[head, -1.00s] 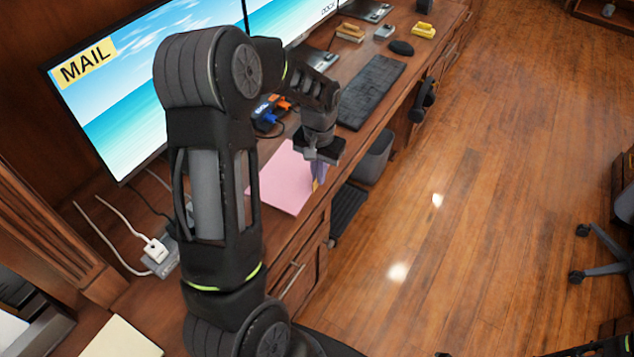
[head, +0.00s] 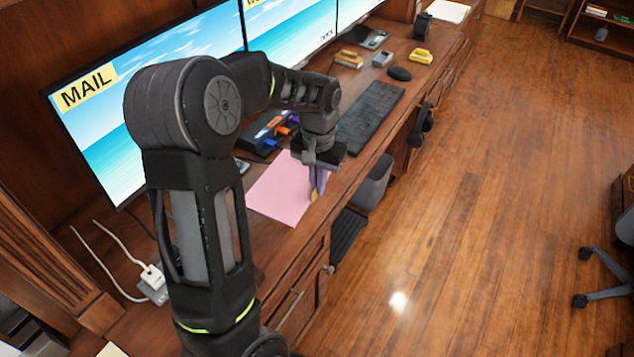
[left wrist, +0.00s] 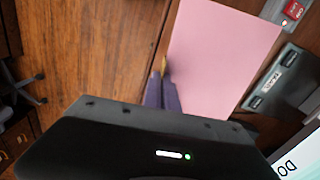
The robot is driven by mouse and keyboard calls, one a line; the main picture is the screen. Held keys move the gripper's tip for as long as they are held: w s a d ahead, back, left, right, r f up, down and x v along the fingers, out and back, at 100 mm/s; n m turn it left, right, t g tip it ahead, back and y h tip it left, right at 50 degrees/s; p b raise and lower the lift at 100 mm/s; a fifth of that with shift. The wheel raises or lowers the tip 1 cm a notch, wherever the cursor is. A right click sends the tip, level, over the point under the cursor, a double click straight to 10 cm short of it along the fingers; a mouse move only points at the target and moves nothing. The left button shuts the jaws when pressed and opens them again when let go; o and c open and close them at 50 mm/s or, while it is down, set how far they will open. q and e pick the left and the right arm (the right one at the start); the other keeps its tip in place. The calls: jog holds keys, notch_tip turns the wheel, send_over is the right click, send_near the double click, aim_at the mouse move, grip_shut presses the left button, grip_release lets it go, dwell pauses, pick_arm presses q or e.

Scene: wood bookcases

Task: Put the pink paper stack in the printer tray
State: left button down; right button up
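The pink paper stack (head: 278,192) is at the desk's front part, below the monitors. My left gripper (head: 318,190) points down at its right edge, with its narrow purple fingers close together on that edge. In the left wrist view the pink paper (left wrist: 220,55) spreads right from the fingertips (left wrist: 162,80), which appear shut on its edge. The paper seems slightly above the desk; the gap is hard to judge. I cannot make out a printer tray for certain. My right gripper is not in view.
The wooden desk carries a black keyboard (head: 370,117), a mouse (head: 400,73), a dock with blue and orange plugs (head: 268,130) and a white power plug (head: 153,277). Monitors (head: 150,110) stand behind. A grey bin (head: 374,182) stands below the desk edge.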

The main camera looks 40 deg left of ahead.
pick_arm(q)
jog(key=w+d+r+m, duration=0.1)
jog(key=w+d, duration=0.2)
jog(key=d, duration=1.2)
jog(key=w+d+m, duration=0.1)
jog(key=w+d, duration=0.2)
jog(key=d, duration=1.3)
jog(key=shift+w+r, duration=0.35)
jog(key=shift+r, duration=0.05)
jog(key=shift+d, duration=0.15)
